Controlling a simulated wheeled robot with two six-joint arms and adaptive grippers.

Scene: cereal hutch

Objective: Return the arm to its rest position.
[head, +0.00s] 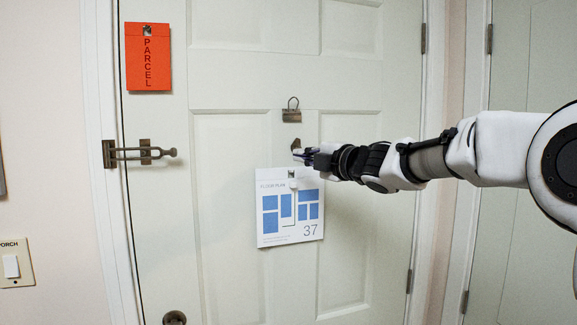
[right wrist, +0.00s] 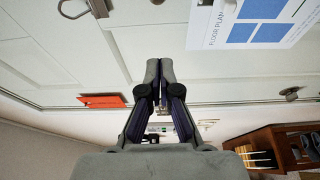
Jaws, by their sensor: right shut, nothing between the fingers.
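My right arm reaches in from the right in the head view. Its gripper (head: 301,155) is in front of the white door (head: 225,200), just above the floor plan sheet (head: 290,225). In the right wrist view the two fingers of the right gripper (right wrist: 160,68) lie together with nothing between them. The floor plan sheet also shows at the upper right of that view (right wrist: 255,22), apart from the fingers. My left gripper is in neither view.
An orange PARCEL card (head: 148,60) hangs at the door's upper left. A metal latch (head: 140,153) sits below it. A metal clip (head: 291,112) is above the gripper. A porch switch (head: 12,265) is at the left. A wooden shelf (right wrist: 275,145) shows in the wrist view.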

